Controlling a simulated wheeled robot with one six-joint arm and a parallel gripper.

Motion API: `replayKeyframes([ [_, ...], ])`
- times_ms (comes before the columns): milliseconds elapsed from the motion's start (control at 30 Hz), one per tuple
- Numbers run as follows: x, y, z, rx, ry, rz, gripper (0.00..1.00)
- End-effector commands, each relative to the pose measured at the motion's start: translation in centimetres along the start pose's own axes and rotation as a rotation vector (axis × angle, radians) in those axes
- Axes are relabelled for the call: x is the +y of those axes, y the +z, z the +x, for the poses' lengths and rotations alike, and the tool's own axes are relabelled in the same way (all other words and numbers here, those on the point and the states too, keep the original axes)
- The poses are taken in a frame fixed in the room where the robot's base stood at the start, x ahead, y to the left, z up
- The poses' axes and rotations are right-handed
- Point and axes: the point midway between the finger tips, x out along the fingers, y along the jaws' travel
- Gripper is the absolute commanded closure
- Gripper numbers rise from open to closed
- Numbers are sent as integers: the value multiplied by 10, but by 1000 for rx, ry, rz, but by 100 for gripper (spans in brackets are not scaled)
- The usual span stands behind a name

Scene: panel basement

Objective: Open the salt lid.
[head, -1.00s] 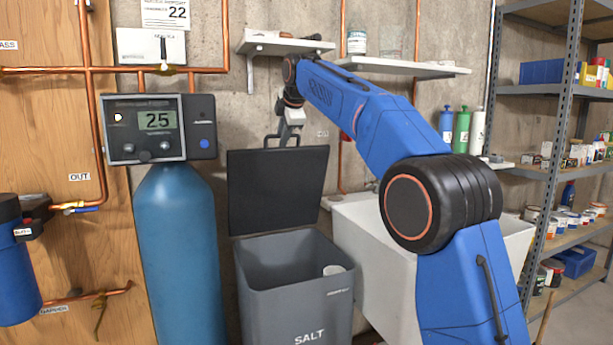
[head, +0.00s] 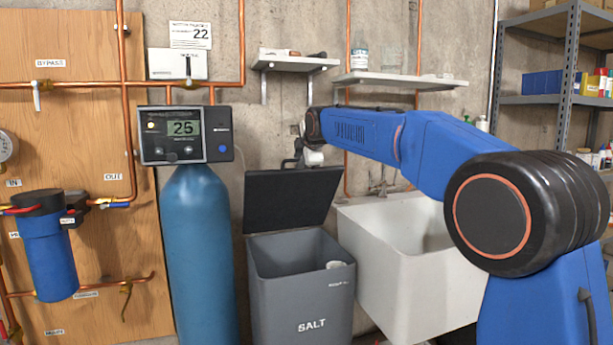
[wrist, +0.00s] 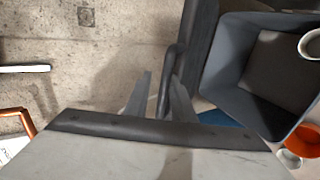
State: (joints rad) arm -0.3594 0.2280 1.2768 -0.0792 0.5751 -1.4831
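The grey salt bin (head: 300,295), marked SALT, stands on the floor with its top open. Its dark lid (head: 290,203) is raised and leans back near the concrete wall. My gripper (head: 300,158) is at the lid's top edge, by the lid handle (head: 287,163). In the wrist view, the fingers of my gripper (wrist: 161,77) are apart, with the dark handle (wrist: 167,90) between them. The handle is nearer the right finger, and a gap shows on the left. Whether the right finger touches it, I cannot tell. The open bin also shows in the wrist view (wrist: 225,70).
A blue tank (head: 197,255) with a display stands left of the bin. A white sink (head: 400,265) stands close on its right. Wall shelves (head: 400,81) hang above my arm. A white round part (head: 336,265) shows inside the bin's right side.

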Motion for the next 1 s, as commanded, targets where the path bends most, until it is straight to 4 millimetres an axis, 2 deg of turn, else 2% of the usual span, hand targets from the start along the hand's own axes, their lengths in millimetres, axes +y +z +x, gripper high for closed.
replayKeyframes([
  [33,-11,1,2,-3,0,0,71],
  [500,-56,7,-15,-11,120,0,71],
  [700,-64,9,-16,-11,142,0,71],
  [1000,-64,9,-17,-10,145,0,71],
])
